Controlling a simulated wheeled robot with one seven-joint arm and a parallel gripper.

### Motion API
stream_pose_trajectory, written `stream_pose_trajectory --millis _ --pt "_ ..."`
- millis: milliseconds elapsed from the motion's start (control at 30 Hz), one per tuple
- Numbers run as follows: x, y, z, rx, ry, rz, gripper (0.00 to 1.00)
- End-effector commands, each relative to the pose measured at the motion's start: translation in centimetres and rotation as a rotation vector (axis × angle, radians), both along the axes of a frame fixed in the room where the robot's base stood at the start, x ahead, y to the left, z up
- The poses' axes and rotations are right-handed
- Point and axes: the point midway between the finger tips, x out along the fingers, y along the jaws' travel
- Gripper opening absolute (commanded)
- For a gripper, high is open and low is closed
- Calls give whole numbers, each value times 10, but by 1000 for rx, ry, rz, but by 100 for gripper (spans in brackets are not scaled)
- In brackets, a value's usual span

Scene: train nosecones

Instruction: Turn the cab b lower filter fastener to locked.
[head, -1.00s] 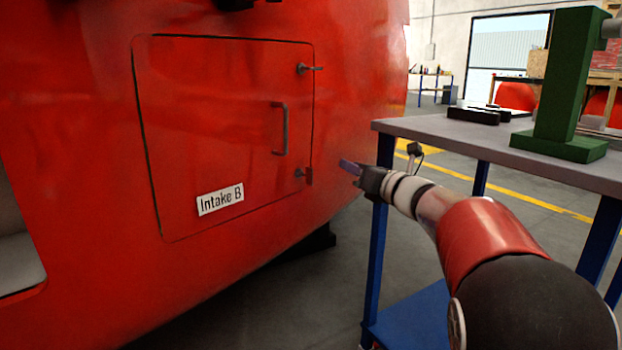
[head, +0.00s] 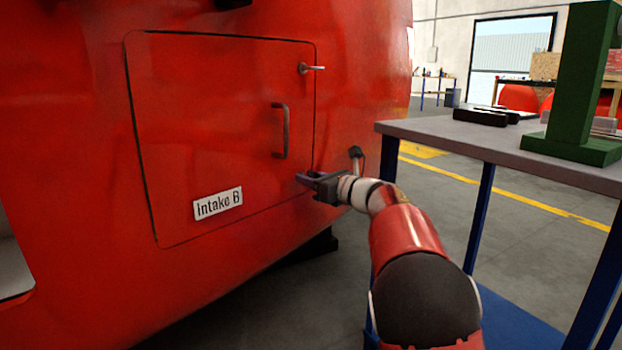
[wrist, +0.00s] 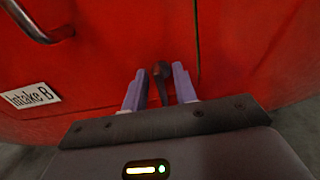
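The red hatch labelled Intake B (head: 215,120) is closed on the red nosecone. In the wrist view the lower fastener (wrist: 161,70) is a dark round head with a short lever (wrist: 162,92) pointing down the picture, towards my gripper. My gripper (wrist: 158,83) is open, with one pale purple finger on each side of the lever and visible gaps to it. The upper fastener (head: 312,68) has its lever pointing right, across the hatch edge.
A dark vertical handle (head: 281,130) stands out from the hatch left of the fasteners; it also shows in the wrist view (wrist: 38,22). A grey workbench (head: 480,140) with blue legs and a green stand (head: 572,90) is right of my arm. Floor shows between nosecone and bench.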

Motion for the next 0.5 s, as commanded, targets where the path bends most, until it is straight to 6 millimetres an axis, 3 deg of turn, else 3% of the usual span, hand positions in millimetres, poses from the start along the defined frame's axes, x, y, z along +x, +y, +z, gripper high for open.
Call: stream_pose_trajectory --millis 167,367,500 --pt "0 0 0 0 0 -1 28" --pt "0 0 0 0 0 -1 2" --pt "0 0 0 0 0 -1 0"
